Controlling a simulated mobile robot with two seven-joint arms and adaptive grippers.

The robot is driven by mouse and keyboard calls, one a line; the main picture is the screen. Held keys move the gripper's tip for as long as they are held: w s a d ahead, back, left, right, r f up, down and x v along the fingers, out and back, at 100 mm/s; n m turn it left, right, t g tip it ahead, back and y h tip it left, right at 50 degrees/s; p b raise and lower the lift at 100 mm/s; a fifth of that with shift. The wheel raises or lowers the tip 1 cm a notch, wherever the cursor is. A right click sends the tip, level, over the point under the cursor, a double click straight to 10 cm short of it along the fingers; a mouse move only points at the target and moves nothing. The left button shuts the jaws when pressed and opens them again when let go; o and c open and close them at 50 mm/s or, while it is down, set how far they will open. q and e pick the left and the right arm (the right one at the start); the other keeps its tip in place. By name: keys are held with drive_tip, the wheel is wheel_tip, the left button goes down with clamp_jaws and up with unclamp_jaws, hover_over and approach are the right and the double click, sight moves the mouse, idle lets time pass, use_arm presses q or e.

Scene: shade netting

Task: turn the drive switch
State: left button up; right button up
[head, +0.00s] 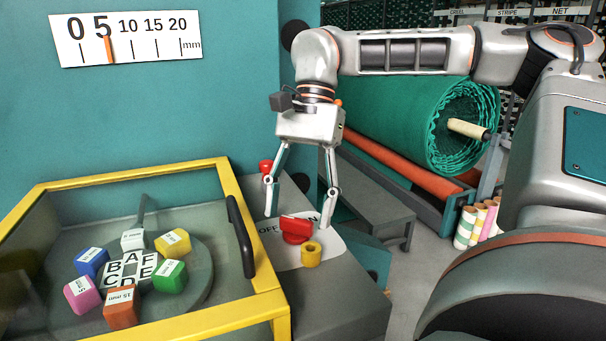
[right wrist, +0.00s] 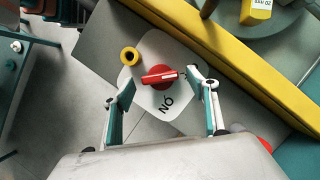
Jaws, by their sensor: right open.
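The drive switch (head: 296,228) is a red rotary knob with a white mark, on a white plate (head: 322,252) lettered OFF and ON. It also shows in the right wrist view (right wrist: 159,77), its bar lying roughly across the picture. My right gripper (head: 297,219) is open above and just behind the knob. In the right wrist view its fingers (right wrist: 164,86) stand on either side of the knob, apart from it. A yellow ring-shaped piece (head: 311,254) stands beside the knob on the plate. My left gripper is not in view.
A yellow-framed clear cover (head: 140,178) with a black handle (head: 240,237) lies left of the switch, over coloured blocks on a round plate. A red button (head: 266,166) is behind my gripper. A green net roll (head: 420,115) stands at the back right. A millimetre scale (head: 130,38) is on the wall.

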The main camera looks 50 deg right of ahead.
drive_tip(key=v, duration=1)
drive_tip(key=shift+r, duration=0.3)
drive_tip(key=shift+d, duration=0.1)
